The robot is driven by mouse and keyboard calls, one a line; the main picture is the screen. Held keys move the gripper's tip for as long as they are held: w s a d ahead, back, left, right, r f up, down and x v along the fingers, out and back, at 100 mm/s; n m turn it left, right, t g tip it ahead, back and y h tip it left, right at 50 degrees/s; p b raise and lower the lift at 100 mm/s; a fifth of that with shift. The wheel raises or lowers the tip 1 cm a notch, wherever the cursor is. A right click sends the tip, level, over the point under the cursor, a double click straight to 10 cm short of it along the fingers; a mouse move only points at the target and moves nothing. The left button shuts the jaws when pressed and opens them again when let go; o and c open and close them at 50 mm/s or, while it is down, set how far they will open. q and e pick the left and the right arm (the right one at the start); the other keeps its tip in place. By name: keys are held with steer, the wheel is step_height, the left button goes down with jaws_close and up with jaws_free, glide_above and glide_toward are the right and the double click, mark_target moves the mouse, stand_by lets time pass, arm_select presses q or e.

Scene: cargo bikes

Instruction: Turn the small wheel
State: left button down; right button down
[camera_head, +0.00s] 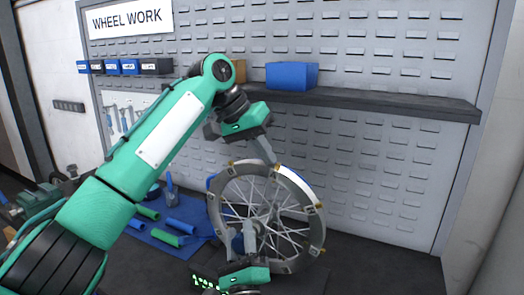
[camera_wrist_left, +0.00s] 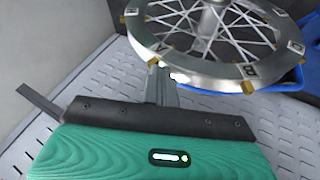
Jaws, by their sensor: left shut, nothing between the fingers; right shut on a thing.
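The small spoked wheel (camera_head: 314,226) stands upright at the bench, with a pale metal rim, brass-coloured nubs and a hub (camera_head: 262,226). My left gripper (camera_head: 270,160) is shut and empty, its fingertips at the top of the rim; whether they touch it I cannot tell. In the left wrist view the shut fingers (camera_wrist_left: 158,68) are beside the rim (camera_wrist_left: 200,70), which carries letter labels. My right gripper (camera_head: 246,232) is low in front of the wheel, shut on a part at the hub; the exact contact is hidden.
A blue mat (camera_head: 160,236) with blue and green tools lies left of the wheel. A dark shelf (camera_head: 390,105) behind holds a blue bin (camera_head: 292,76). The slotted wall panel (camera_head: 380,180) stands close behind the wheel. Small bins (camera_head: 122,67) hang at upper left.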

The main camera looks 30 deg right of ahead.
steer(key=shift+f, duration=0.1)
arm_select(q)
steer(key=shift+s+d+f, duration=0.15)
steer(key=shift+s+d, duration=0.45)
steer(key=shift+s, duration=0.2)
arm_select(e)
steer(key=c, duration=0.8)
jaws_free()
